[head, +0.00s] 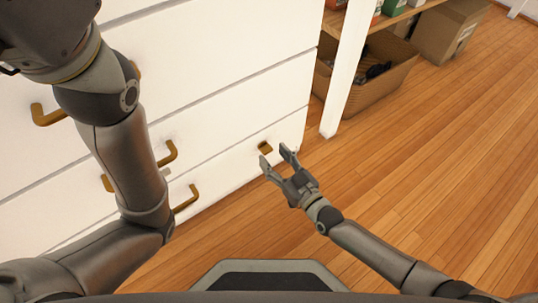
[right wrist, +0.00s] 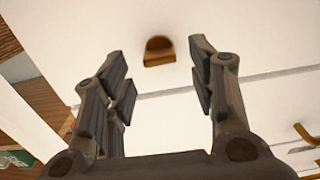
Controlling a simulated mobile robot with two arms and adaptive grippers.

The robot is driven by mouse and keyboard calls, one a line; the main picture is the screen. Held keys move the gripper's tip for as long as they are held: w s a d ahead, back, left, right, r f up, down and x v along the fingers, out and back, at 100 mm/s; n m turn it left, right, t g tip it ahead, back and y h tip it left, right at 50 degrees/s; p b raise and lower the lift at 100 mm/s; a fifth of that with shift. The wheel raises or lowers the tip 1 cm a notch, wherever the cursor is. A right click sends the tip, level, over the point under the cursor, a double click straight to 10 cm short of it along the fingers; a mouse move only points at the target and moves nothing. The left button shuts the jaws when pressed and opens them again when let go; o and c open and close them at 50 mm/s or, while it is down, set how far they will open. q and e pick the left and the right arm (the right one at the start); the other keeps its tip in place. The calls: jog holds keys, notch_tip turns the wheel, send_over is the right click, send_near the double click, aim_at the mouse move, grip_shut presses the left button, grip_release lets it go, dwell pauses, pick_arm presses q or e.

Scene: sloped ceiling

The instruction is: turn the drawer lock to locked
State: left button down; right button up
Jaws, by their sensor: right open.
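The drawer lock (head: 265,147) is a small brass piece on the white drawer front, near its right end. In the right wrist view the lock (right wrist: 159,50) has a rounded top and a flat lower edge, and it lies between the lines of the two fingers. I cannot tell from its shape whether it is locked. My right gripper (head: 275,155) is open and empty, with its fingertips close in front of the lock; touching is not clear. My left arm crosses the left side of the head view, and its fingers are not seen.
The white drawer unit (head: 235,60) has several brass handles (head: 187,200) at left, partly behind my left arm. A white post (head: 345,70) stands to its right. Beyond it are a wicker basket (head: 365,92) and a cardboard box (head: 447,32). The wooden floor at right is clear.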

aim_at(266, 149)
jog(key=shift+b+x, duration=0.45)
jog(key=shift+x, duration=1.05)
jog(key=shift+c, duration=0.2)
jog(key=c, duration=1)
